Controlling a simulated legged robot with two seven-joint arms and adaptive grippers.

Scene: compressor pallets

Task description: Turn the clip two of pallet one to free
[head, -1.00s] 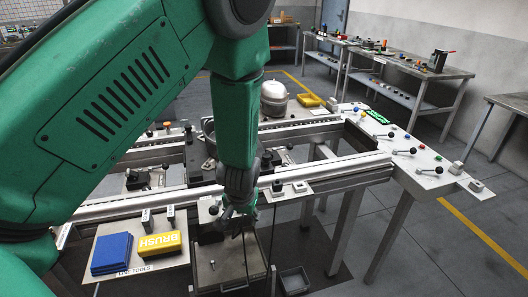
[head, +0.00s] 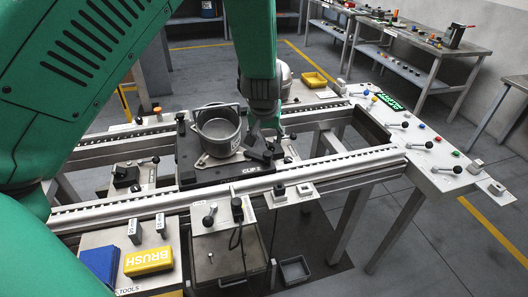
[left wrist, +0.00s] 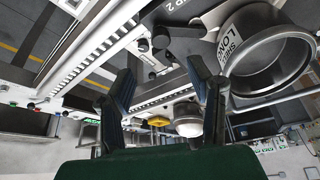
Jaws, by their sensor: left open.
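The dark pallet plate (head: 200,178) lies between the two rails and bears a grey round pot-like shell (head: 220,132). The label "CLIP 2" is on its front right edge. The dark clip (head: 262,155) sits behind that label, right of the shell. My left gripper (head: 262,138) is pointing down right above the clip, open and apparently holding nothing; the arm hides part of the area behind it. In the left wrist view both fingers (left wrist: 160,72) are spread, and the clip (left wrist: 160,40) with its dark knob shows beyond them. My right gripper is not in view.
The front rail (head: 330,163) runs close before the pallet. A panel with levers (head: 430,145) stands at the right. A white-topped dome (head: 283,75) stands behind the gripper.

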